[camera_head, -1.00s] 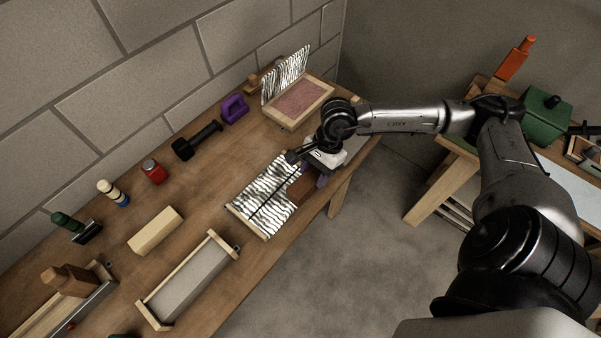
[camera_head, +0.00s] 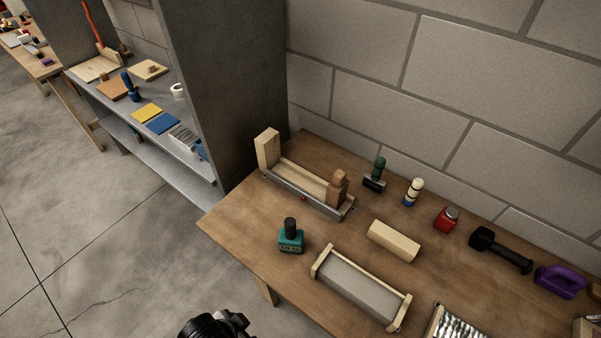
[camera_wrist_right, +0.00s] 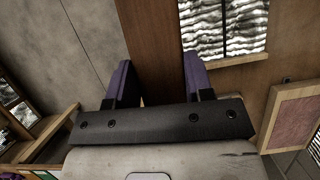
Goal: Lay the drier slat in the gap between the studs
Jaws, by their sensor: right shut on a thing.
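My right gripper (camera_wrist_right: 158,62) shows in the right wrist view, its two purple fingers on either side of a dark brown wooden slat (camera_wrist_right: 151,35). The slat runs away from the fingers to the top edge of the picture. I cannot tell from this view how dry it is. Right beside it lies a black-and-white streaked panel (camera_wrist_right: 245,22) in a pale wood frame, with a dark line across it. A corner of this panel (camera_head: 455,327) shows at the bottom of the head view. I cannot make out which pieces are the studs. My left gripper is not in view.
A grey shelf (camera_head: 150,105) stands left. Grey floor lies in front.

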